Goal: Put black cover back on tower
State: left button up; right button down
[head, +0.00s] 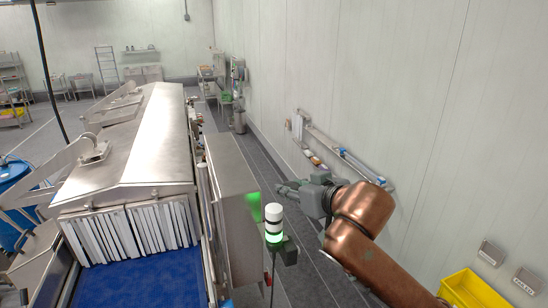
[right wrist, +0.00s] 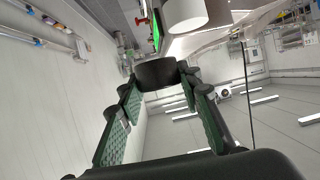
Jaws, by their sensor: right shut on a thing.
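The tower (head: 274,222) is a slim light stack with white and dark bands and a glowing green section, standing upright beside the steel cabinet. Its white top is bare and also shows as a white cylinder (right wrist: 185,14) at the top of the right wrist view. My right gripper (head: 287,188) is above and slightly right of the tower in the head view. It is shut on the black cover (right wrist: 156,74), a short dark cylinder between the fingertips. The cover is apart from the tower in the picture. My left gripper is not in view.
The steel cabinet (head: 233,205) stands just left of the tower, beside the conveyor tunnel (head: 130,140) with its strip curtain and blue belt (head: 150,285). A wall with pipes (head: 345,155) is on the right. A yellow bin (head: 470,290) is at lower right.

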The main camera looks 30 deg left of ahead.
jog(key=s+a+r+p, duration=0.1)
jog(key=s+a+r, duration=0.2)
jog(key=r, duration=0.2)
jog(key=b, duration=0.5)
send_over(275, 209)
jog(key=shift+n+g, duration=0.3)
jog(key=shift+g, duration=0.1)
jog(key=f, duration=0.5)
jog(key=shift+w+a+f, duration=0.1)
jog(key=shift+a+f, duration=0.1)
jog(key=shift+f, duration=0.05)
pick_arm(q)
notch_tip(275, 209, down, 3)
pick_arm(e)
jog(key=shift+d+f, duration=0.1)
jog(key=shift+f, duration=0.05)
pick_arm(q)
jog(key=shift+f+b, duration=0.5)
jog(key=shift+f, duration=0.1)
pick_arm(e)
jog(key=shift+f, duration=1.1)
jog(key=c, duration=1.3)
grip_release()
